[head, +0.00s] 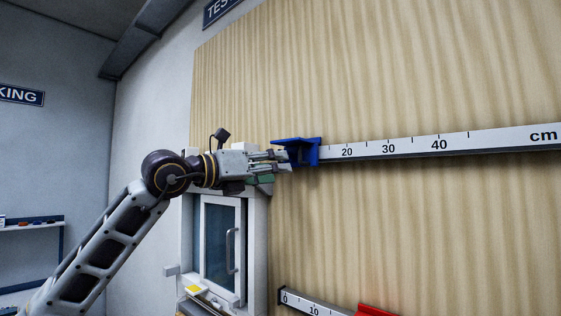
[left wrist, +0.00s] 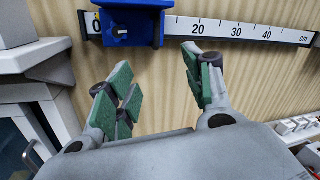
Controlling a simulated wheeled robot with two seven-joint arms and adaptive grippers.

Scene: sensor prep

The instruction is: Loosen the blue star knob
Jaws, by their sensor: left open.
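A blue slider (head: 306,153) sits on a wall rail with a centimetre scale (head: 440,143), near the low-number end. In the left wrist view the blue slider (left wrist: 145,27) is at the top, with a small blue knob (left wrist: 121,32) on its front. The knob's star shape is too small to make out. My left gripper (head: 279,160) is just left of the slider in the head view. In the left wrist view its green-padded fingers (left wrist: 158,68) are spread wide with nothing between them, below the slider and knob. My right gripper is not in view.
A white-framed cabinet (head: 220,245) with a glass door and handle stands below my left arm. A second, lower scale (head: 310,302) carries a red part (head: 374,310). The wooden panel (head: 400,220) between the two scales is bare.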

